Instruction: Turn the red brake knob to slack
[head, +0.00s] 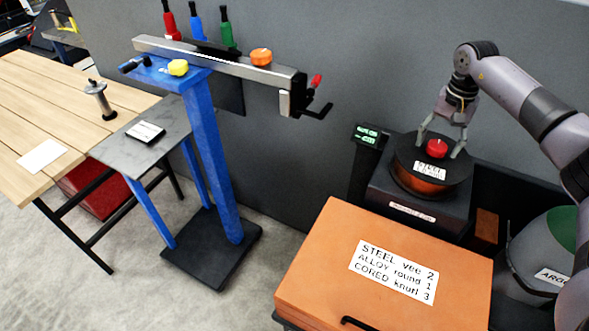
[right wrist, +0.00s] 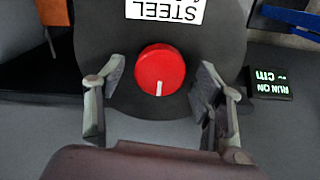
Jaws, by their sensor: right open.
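The red brake knob (head: 437,148) sits on top of the dark round wire spool (head: 408,163) in the head view. In the right wrist view the knob (right wrist: 160,70) is a red disc with a white mark near its lower edge. My right gripper (head: 443,147) comes down from above. In the right wrist view my right gripper (right wrist: 160,80) is open, with one finger on each side of the knob and a visible gap to both fingers. My left gripper is not in view.
An orange cabinet (head: 330,260) with a label stands in front of the spool. A small green-lit display (head: 367,135) stands left of it. A grey-green cylinder (head: 535,250) is at the right. A blue stand (head: 212,160) and wooden table (head: 60,100) are further left.

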